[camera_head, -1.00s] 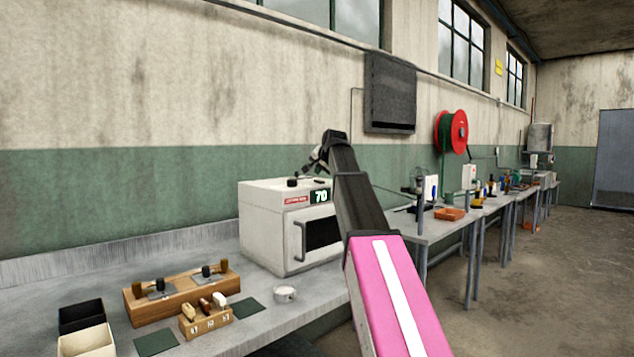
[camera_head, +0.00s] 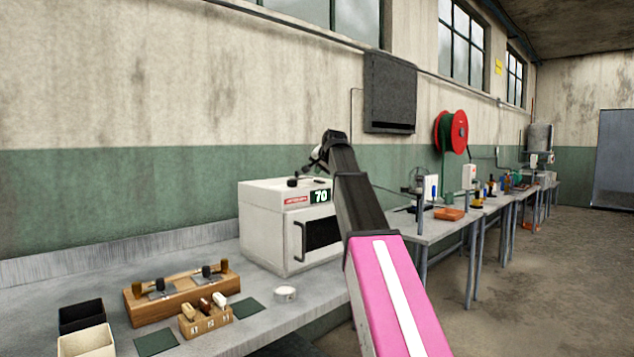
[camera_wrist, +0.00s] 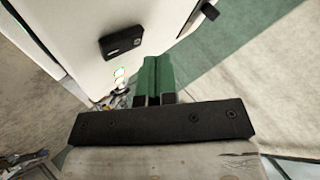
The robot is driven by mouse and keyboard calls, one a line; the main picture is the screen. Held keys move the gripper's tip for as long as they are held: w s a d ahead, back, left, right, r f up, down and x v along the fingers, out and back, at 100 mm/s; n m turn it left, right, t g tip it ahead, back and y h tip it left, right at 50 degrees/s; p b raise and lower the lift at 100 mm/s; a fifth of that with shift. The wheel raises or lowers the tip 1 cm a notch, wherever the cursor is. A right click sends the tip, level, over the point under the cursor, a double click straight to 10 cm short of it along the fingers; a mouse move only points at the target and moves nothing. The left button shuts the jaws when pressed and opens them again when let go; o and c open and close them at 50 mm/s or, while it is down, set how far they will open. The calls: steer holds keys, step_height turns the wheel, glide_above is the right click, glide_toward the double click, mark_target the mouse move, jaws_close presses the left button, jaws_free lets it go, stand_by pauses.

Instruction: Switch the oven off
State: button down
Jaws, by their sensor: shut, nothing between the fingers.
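The oven (camera_head: 270,228) is a white box on the bench, with a handled front door, a dark window, a red label (camera_head: 296,200) and a display (camera_head: 320,196) reading 70. A small black part (camera_head: 292,183) sits on its top. My gripper (camera_head: 309,171) is just above the oven's top, beside that part. In the wrist view, my gripper's green fingers (camera_wrist: 157,68) are shut together and empty. A black rectangular part (camera_wrist: 122,40) lies on a white oven face to their left; they appear apart from it. I cannot tell whether it is a switch.
A wooden rack (camera_head: 180,292) and a small wooden holder (camera_head: 205,320) stand left of the oven. A small round white item (camera_head: 285,294) and a dark green pad (camera_head: 247,307) lie in front. Further benches run to the right.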

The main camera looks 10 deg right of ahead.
mark_target(321, 181)
steer(key=shift+f, duration=0.1)
steer(key=shift+f, duration=0.25)
steer(key=shift+w+f, duration=0.1)
steer(key=shift+f, duration=0.2)
stand_by(0.6)
stand_by(0.3)
steer(key=shift+r, duration=0.7)
steer(key=shift+s+d+r, duration=0.1)
steer(key=shift+s+r, duration=0.05)
steer(key=shift+r, duration=1.1)
steer(key=shift+s+d+r, duration=0.1)
steer(key=shift+s+r, duration=0.05)
steer(key=shift+r, duration=1.15)
steer(key=shift+s, duration=0.15)
